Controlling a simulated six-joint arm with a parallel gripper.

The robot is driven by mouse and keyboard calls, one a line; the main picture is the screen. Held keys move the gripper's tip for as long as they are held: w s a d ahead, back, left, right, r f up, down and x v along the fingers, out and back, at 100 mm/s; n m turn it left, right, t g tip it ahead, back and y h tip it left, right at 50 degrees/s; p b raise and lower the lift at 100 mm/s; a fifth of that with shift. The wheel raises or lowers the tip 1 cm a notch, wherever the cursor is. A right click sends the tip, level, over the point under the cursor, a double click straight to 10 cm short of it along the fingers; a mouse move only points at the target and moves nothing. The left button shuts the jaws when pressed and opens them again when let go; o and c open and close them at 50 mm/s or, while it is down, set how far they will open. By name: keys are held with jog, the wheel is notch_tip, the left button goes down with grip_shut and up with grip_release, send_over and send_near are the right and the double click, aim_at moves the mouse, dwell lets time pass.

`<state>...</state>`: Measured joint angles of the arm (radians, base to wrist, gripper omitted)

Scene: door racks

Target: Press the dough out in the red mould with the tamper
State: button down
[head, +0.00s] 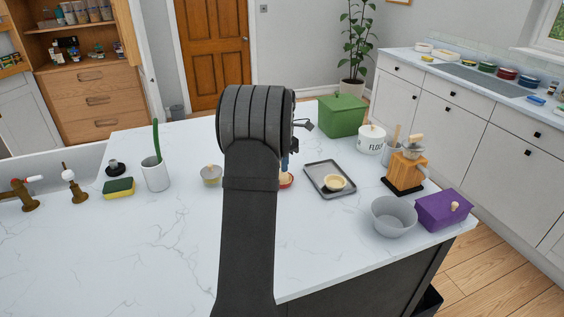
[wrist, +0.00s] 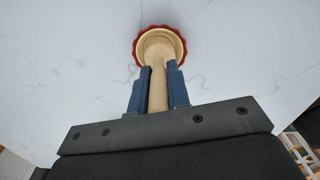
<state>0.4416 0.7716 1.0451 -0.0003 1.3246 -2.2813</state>
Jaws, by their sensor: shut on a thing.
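My gripper (wrist: 158,75) has blue fingers shut on the handle of a wooden tamper (wrist: 157,95) in the wrist view. The tamper's round head lies over the inside of the red mould (wrist: 136,52), with a pale ring of dough (wrist: 160,31) around it within the fluted red rim. I cannot tell how hard the head presses on the dough. In the head view my arm hides most of the gripper and the tamper; the red mould (head: 287,181) shows partly at the arm's right edge on the white counter.
Right of the mould a dark tray (head: 318,178) holds a cream pastry case (head: 335,183). A small lidded jar (head: 211,176) stands left; the left front counter is clear.

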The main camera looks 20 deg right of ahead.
jog(key=shift+r, duration=0.1)
jog(key=shift+r, duration=0.85)
jog(key=shift+f, duration=0.1)
jog(key=shift+f, duration=0.9)
dwell(0.7)
jog(key=shift+r, duration=0.95)
jog(key=shift+f, duration=0.1)
jog(key=shift+f, duration=0.8)
